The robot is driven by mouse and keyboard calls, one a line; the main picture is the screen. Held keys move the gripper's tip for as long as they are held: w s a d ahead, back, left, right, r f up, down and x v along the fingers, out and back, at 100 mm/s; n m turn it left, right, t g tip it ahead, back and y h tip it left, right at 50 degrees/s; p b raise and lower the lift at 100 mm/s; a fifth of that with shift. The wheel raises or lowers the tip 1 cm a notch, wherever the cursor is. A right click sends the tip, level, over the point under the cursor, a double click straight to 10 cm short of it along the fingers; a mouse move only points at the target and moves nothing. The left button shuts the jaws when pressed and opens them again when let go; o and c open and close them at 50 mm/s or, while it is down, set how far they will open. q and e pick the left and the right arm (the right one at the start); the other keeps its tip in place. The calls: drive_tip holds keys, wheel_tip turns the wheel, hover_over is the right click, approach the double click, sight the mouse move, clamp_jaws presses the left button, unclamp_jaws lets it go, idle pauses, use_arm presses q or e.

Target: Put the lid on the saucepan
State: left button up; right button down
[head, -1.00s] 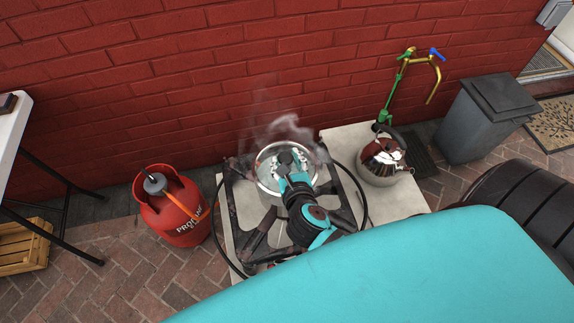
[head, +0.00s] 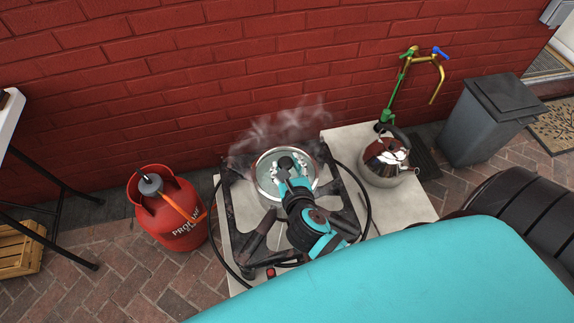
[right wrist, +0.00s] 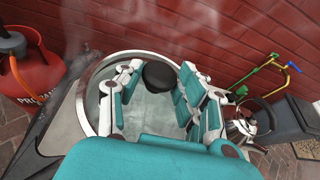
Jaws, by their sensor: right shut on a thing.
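My right gripper (head: 287,172) reaches in over the stove from the front. It is shut on the black knob (right wrist: 158,76) of the lid, with a finger on each side in the right wrist view. The lid looks like clear glass, and its edge is hard to tell from the pan's rim. The steel saucepan (head: 262,186) sits on the burner under the gripper, with pale contents showing inside its round rim (right wrist: 93,78). The lid is over the pan, but I cannot tell whether it rests on the rim. My left gripper is not in view.
Steam rises around the pan. The black gas stove (head: 240,225) stands against the brick wall. A red propane cylinder (head: 175,225) is to its left, a shiny kettle (head: 385,163) to its right, and a grey bin (head: 490,120) farther right.

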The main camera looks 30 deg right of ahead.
drive_tip(key=shift+f, duration=0.25)
drive_tip(key=c, duration=0.8)
unclamp_jaws()
drive_tip(key=shift+r, duration=0.15)
drive_tip(key=v, duration=0.8)
drive_tip(key=r+v, duration=0.1)
drive_tip(key=v, duration=0.3)
